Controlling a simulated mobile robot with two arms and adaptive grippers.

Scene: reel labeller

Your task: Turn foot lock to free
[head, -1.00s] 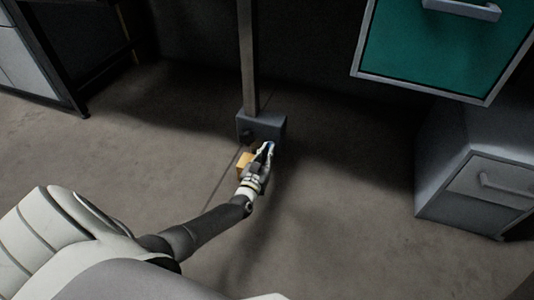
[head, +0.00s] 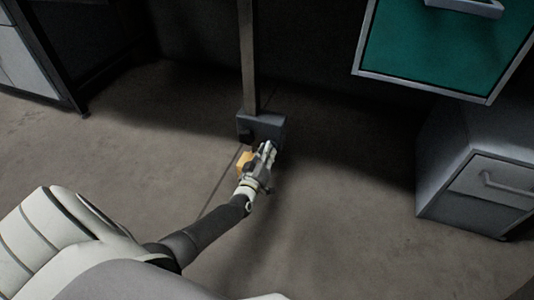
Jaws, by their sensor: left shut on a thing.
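The foot lock is a grey block (head: 262,125) at the bottom of an upright post, low near the floor in the middle of the head view. A small yellow-orange part (head: 243,161) shows at its lower left, just left of my gripper. My left gripper (head: 267,148) is at the front of the block, shut on a small part there. The fingers hide most of that part, so its shape and angle cannot be told. My right gripper is not in view.
The post (head: 248,60) rises from the block. A teal drawer front (head: 440,45) hangs at the upper right, and a grey drawer cabinet (head: 470,180) stands below it. A dark-framed unit (head: 40,60) is at the upper left. The floor around the arm is clear.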

